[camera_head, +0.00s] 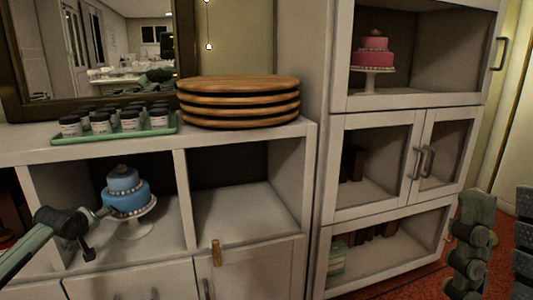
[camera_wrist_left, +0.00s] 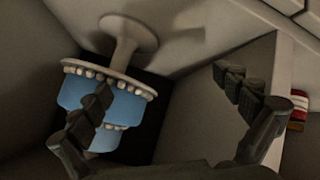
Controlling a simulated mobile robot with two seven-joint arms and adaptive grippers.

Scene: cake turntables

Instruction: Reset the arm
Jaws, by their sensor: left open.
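A blue two-tier cake (camera_head: 125,194) sits on a white cake stand (camera_head: 133,230) in the left open cubby of the low white cabinet. My left gripper (camera_head: 101,233) reaches in from the left, at the cubby's front, and is open. In the left wrist view the cake (camera_wrist_left: 75,92) and its stand (camera_wrist_left: 122,55) appear upside down. There the left gripper (camera_wrist_left: 162,80) has its fingers spread wide with nothing between them. One finger overlaps the cake in the picture; I cannot tell whether it touches. Dark segmented parts of mine show at the head view's right edge.
Round wooden boards (camera_head: 240,101) are stacked on the cabinet top beside a green tray (camera_head: 60,140) of small jars. The right cubby (camera_head: 240,208) is empty. A pink cake (camera_head: 373,54) stands in the tall cabinet (camera_head: 400,110) at right.

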